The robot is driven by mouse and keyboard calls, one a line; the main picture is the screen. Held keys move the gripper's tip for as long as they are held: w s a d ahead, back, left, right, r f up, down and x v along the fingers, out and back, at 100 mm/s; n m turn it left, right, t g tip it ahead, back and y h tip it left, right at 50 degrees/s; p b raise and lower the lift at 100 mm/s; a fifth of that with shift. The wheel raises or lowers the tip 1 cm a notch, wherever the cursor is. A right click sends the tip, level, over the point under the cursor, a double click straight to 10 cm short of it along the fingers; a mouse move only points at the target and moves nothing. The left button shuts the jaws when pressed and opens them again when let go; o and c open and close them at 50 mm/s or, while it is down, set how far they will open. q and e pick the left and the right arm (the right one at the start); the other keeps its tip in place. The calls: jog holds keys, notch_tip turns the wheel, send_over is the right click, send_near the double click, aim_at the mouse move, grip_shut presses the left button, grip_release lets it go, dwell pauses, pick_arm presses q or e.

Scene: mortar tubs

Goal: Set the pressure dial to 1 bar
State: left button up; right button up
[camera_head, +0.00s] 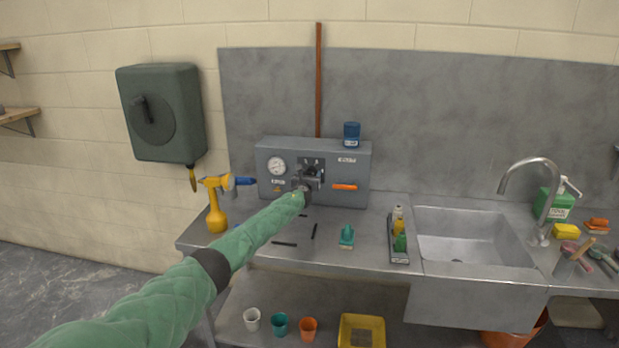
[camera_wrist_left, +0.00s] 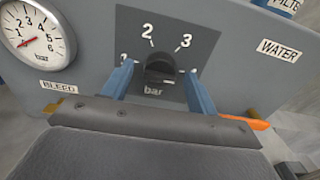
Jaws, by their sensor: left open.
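The pressure dial is a black knob (camera_wrist_left: 160,68) on a dark plate (camera_wrist_left: 184,38) marked 2, 3 and bar. The other marks are partly covered by my fingers, and I cannot tell where the knob points. My left gripper (camera_wrist_left: 159,84) is open, with one blue finger on each side of the knob; contact is not clear. In the head view my left gripper (camera_head: 305,181) is in front of the grey panel box (camera_head: 350,174) and hides part of the plate. A round gauge (camera_wrist_left: 38,33) shows its red needle near the low end. My right gripper is not in view.
An orange lever (camera_head: 344,187) sticks out right of the dial, with a WATER label (camera_wrist_left: 283,50) above it. A blue container (camera_head: 351,134) stands on the box. A yellow sprayer (camera_head: 216,219) stands left on the bench, and a bottle tray (camera_head: 399,258) lies right, beside the sink (camera_head: 470,238).

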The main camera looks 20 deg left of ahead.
pick_arm(q)
jog(key=shift+w+a+f, duration=0.1)
jog(key=shift+w, duration=0.15)
jog(key=shift+s, duration=0.1)
jog(key=shift+c, duration=1.1)
jog(key=c, duration=0.8)
